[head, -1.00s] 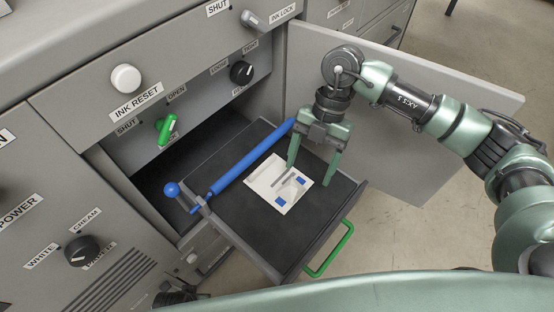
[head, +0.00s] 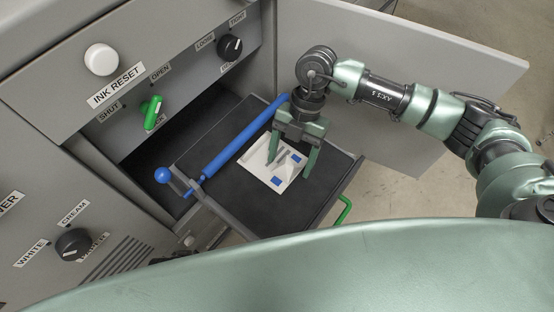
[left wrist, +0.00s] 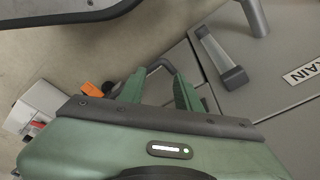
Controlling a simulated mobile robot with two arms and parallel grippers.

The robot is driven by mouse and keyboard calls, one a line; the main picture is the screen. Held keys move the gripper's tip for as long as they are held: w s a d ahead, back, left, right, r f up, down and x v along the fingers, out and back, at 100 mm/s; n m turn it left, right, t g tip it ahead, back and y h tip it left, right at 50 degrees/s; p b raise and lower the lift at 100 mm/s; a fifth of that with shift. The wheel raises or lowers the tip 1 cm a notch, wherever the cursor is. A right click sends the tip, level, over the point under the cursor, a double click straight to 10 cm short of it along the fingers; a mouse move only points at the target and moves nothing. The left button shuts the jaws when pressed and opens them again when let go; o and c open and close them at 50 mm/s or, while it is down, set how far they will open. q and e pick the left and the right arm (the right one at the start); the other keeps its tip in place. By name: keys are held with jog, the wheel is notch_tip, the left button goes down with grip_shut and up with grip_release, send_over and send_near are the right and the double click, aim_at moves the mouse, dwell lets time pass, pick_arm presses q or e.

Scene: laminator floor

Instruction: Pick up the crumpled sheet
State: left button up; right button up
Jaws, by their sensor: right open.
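The sheet (head: 261,168) is white with blue patches and grey bars, and lies on the dark pulled-out tray (head: 245,209). From here it looks nearly flat; creases are too small to tell. My right gripper (head: 289,171) points down over the sheet with its jaws open. Its left finger overlaps the sheet in the picture and its right finger is at or past the sheet's right edge. I cannot tell whether the tips touch it. My left gripper (left wrist: 157,92) shows in the left wrist view, fingers apart and nothing between them, away from the sheet.
A blue roller bar (head: 238,141) with a ball end (head: 162,175) runs along the tray's back left side. A green handle (head: 343,209) is on the tray's front. An open grey door (head: 420,60) stands behind my right arm. A green lever (head: 152,112) is on the panel.

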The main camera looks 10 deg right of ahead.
jog(key=shift+c, duration=0.3)
jog(key=c, duration=1.4)
jog(key=shift+o, duration=0.2)
jog(key=shift+r, duration=0.2)
